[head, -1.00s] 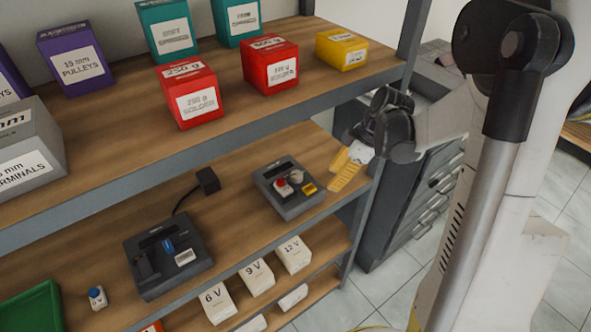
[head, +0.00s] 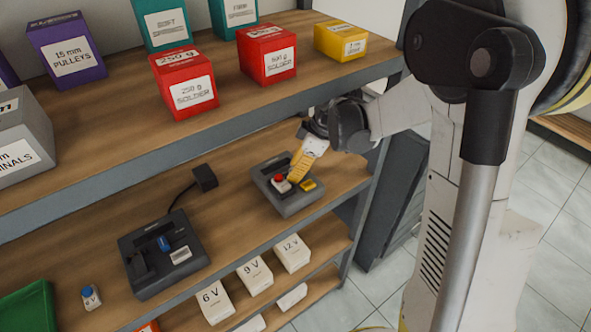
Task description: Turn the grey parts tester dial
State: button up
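A small dark grey box (head: 288,205), which looks like the parts tester, sits on the middle shelf. It has a red-topped knob on a white base (head: 280,182) and a yellow patch (head: 308,185). My gripper (head: 297,177) reaches down from the upper right with its yellow fingers over the box's top, just right of the red knob. The fingers cover the spot where a pale round dial showed before. I cannot tell whether they touch the dial or how far apart they are.
A larger dark device (head: 165,262) with a blue part stands to the left, cabled to a black block (head: 204,178). The upper shelf (head: 120,125) overhangs behind, carrying boxes such as a red one (head: 266,60). White voltage boxes (head: 255,276) sit below.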

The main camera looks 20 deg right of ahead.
grip_shut()
jog(key=shift+m+t+h, duration=0.4)
jog(key=shift+m+t, duration=0.1)
jog(key=shift+m, duration=1)
jog(key=shift+o, duration=2.2)
grip_release()
jog(key=shift+d+r, duration=0.1)
jog(key=shift+r, duration=0.1)
jog(key=s+d, duration=0.8)
jog(key=d, duration=0.1)
jog(key=shift+s+r, duration=0.2)
jog(key=shift+r, duration=0.1)
